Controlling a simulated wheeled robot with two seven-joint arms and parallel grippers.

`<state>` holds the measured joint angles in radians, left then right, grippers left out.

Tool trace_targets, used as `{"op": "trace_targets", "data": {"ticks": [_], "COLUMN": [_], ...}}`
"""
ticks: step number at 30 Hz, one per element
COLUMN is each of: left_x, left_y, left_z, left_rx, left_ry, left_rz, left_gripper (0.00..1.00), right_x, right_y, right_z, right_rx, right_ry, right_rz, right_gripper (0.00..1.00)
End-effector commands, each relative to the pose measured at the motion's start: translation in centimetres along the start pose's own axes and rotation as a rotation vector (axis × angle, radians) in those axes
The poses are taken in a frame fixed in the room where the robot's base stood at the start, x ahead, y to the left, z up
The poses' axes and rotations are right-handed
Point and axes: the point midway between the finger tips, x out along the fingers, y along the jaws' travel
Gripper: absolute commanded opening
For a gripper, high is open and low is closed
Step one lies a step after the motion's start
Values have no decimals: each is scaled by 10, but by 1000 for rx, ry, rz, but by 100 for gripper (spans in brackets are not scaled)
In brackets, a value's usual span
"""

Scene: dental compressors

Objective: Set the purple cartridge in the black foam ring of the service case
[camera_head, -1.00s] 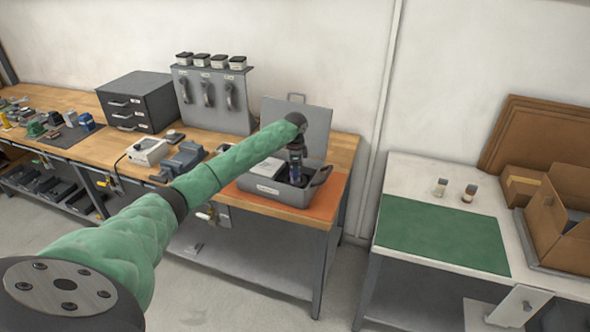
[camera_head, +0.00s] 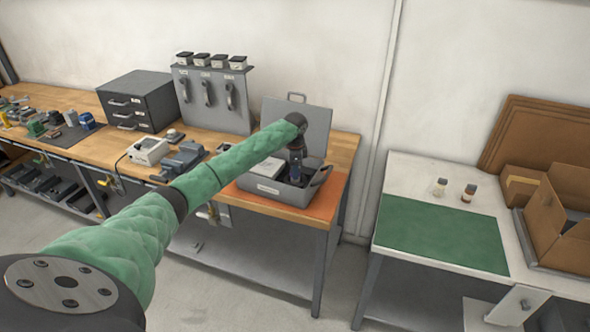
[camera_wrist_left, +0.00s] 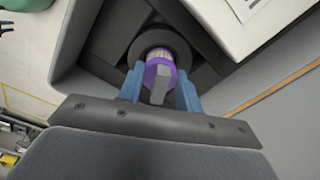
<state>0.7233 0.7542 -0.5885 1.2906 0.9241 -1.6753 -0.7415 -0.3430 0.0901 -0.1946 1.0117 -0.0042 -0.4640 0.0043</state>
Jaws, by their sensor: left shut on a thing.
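The purple cartridge (camera_wrist_left: 160,75) shows in the left wrist view between the blue fingers of my left gripper (camera_wrist_left: 161,92), which is shut on it. The black foam ring (camera_wrist_left: 181,47) lies around or just below the cartridge's far end inside the service case; I cannot tell how deep the cartridge sits. In the head view the grey service case (camera_head: 262,187) stands open on the orange mat, its lid raised behind. My left gripper (camera_head: 295,174) points down into the case and hides the cartridge and ring there. My right gripper is not in view.
A white box or booklet (camera_head: 262,168) lies in the case beside the gripper. The grey lid (camera_head: 310,125) stands up close behind my arm. A vise (camera_head: 184,160) is to the left on the bench. The green mat (camera_head: 440,235) on the right table is clear.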

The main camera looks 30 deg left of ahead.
Motion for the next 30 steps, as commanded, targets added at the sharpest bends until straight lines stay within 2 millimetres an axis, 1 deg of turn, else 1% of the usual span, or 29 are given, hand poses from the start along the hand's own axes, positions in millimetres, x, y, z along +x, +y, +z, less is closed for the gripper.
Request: {"op": "trace_targets", "data": {"ticks": [5,17,30], "left_x": [-1,0,7], "left_y": [0,0,0], "left_z": [0,0,0], "left_rx": [0,0,0], "left_ry": [0,0,0], "left_rz": [0,0,0], "left_gripper": [12,12,12], "right_x": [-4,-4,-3], "right_y": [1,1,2], "right_z": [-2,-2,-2], "right_rx": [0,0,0], "right_ry": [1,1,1], "right_rz": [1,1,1], "right_gripper": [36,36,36]}}
